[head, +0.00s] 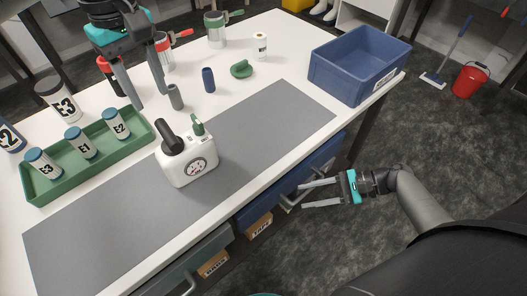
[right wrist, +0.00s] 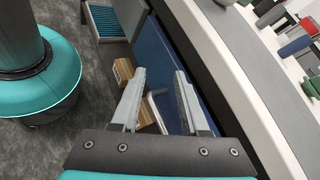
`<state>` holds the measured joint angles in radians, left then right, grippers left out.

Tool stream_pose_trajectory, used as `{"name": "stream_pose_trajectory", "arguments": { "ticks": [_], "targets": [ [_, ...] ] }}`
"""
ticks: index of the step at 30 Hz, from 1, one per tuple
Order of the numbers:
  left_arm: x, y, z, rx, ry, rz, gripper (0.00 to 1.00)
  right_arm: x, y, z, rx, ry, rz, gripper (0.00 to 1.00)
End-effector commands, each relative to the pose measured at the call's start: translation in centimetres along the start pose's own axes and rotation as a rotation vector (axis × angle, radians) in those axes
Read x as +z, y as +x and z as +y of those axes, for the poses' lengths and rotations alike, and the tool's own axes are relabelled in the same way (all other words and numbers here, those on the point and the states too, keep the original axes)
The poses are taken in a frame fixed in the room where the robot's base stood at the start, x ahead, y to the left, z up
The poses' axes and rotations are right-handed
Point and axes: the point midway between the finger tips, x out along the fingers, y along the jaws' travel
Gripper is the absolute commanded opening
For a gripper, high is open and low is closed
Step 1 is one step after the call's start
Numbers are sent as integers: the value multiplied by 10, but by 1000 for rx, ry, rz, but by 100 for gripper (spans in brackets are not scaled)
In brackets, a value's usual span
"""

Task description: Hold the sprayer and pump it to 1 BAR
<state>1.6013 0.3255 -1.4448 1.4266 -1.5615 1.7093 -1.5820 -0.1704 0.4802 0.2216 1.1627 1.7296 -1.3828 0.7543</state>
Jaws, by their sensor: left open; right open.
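The sprayer (head: 189,162) is a white bottle with a black pump knob, a green nozzle part and a round pressure gauge on its front. It stands upright on the grey mat (head: 265,120). The gauge needle is too small to read. My left gripper (head: 123,98) is open and empty above the back left of the table, behind and left of the sprayer. My right gripper (head: 303,196) is open and empty beyond the table's front edge, beside the drawer handles. In the right wrist view its two fingers (right wrist: 157,102) are apart with nothing between them.
A green tray (head: 140,160) with bottles marked E1, E2 and E3 lies left of the sprayer. A blue bin (head: 335,82) stands at the table's right end. Small cylinders, a green lid (head: 242,69) and jars stand behind the mat. The mat right of the sprayer is clear.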

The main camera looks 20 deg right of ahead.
Motion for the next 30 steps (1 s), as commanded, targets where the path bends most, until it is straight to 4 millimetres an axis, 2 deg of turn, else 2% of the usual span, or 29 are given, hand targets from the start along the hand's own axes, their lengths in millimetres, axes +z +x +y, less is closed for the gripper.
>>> {"name": "stream_pose_trajectory", "arguments": {
  "ticks": [1,3,10,15,22,26,30],
  "targets": [
    [0,0,0,0,0,0,50,24,0,-16,-42,22,-66,45],
    [0,0,0,0,0,0,50,48,4,-31,-90,65,-127,45],
    [0,0,0,0,0,0,50,103,33,-54,-236,235,-208,45],
    [0,0,0,0,0,0,50,139,46,-70,-359,365,-252,45],
    [0,0,0,0,0,0,50,172,46,-87,-480,487,-313,45],
    [0,0,0,0,0,0,50,180,45,-91,-508,516,-329,45],
    [0,0,0,0,0,0,50,183,52,-98,-516,521,-334,45]
  ]
}}
